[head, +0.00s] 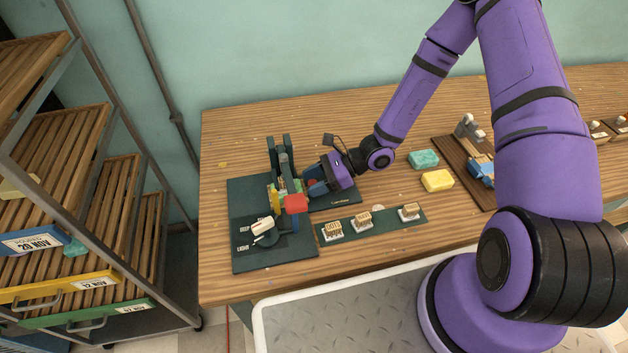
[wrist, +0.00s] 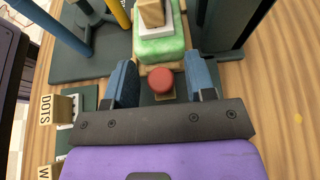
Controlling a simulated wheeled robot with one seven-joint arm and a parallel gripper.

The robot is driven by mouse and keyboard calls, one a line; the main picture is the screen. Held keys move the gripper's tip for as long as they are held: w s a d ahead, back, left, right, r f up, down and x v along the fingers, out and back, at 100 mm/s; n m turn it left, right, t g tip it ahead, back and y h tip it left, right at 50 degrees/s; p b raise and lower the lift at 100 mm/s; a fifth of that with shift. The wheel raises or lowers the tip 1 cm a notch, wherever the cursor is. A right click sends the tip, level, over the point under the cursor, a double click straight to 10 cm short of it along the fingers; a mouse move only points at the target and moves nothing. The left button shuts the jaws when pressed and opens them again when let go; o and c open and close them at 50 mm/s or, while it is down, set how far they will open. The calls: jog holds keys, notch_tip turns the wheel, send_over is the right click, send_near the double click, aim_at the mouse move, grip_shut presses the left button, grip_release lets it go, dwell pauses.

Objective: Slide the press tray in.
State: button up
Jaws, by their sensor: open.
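The press stands on a dark green base (head: 250,194) on the bench's left part, with dark green uprights (head: 287,150). In the wrist view, the press tray (wrist: 163,97) has a red knob (wrist: 160,80) on its near end. A green soap bar (wrist: 161,47) lies just beyond the knob, with a pale stamp block (wrist: 152,13) on top. My gripper (head: 312,186) is low at the press's right side. In the wrist view, its blue fingers (wrist: 162,70) are open, one on each side of the knob. I cannot tell whether they touch it.
A red block-like lever end (head: 295,203) and a white-handled selector (head: 263,227) are at the press's front. A green strip (head: 345,232) holds several stamps. Teal soap (head: 423,159) and yellow soap (head: 438,180) lie to the right. A slatted rack (head: 75,200) stands left.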

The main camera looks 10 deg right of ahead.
jog(key=v, duration=1)
jog(key=shift+d+r, duration=0.2)
jog(key=shift+d, duration=0.15)
jog(key=shift+r, duration=0.1)
